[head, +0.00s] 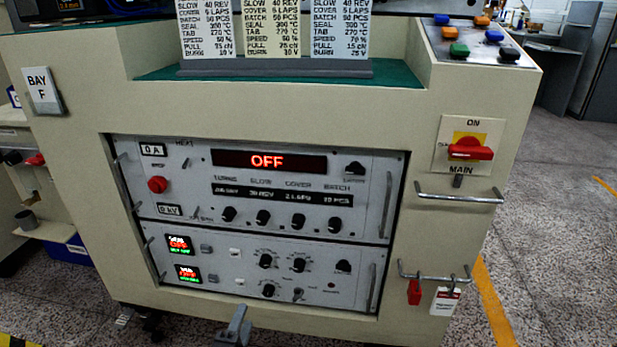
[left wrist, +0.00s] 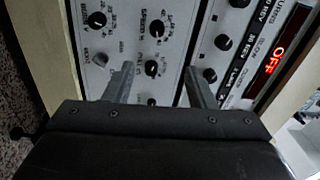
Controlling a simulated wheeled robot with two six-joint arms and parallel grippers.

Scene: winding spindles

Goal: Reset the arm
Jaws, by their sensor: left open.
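My left gripper (head: 236,328) shows as a small grey piece at the bottom edge of the head view, in front of the cabinet's lower edge. In the left wrist view my left gripper (left wrist: 157,70) has its two fingers spread, with nothing between them that I can see held. The fingers point toward the control panel's knobs, such as the speed knob (left wrist: 152,68); I cannot tell whether they touch. The upper panel's display (head: 268,161) reads OFF in red. The lower panel (head: 330,268) carries knobs and small OFF readouts. My right gripper is not in view.
The beige cabinet (head: 460,220) fills the middle. A red main switch (head: 470,148), rails (head: 459,197) and hanging tags (head: 446,301) are at its right. Metal handles (head: 385,205) stand out from the panels. Speckled floor (head: 555,250) lies open at the right.

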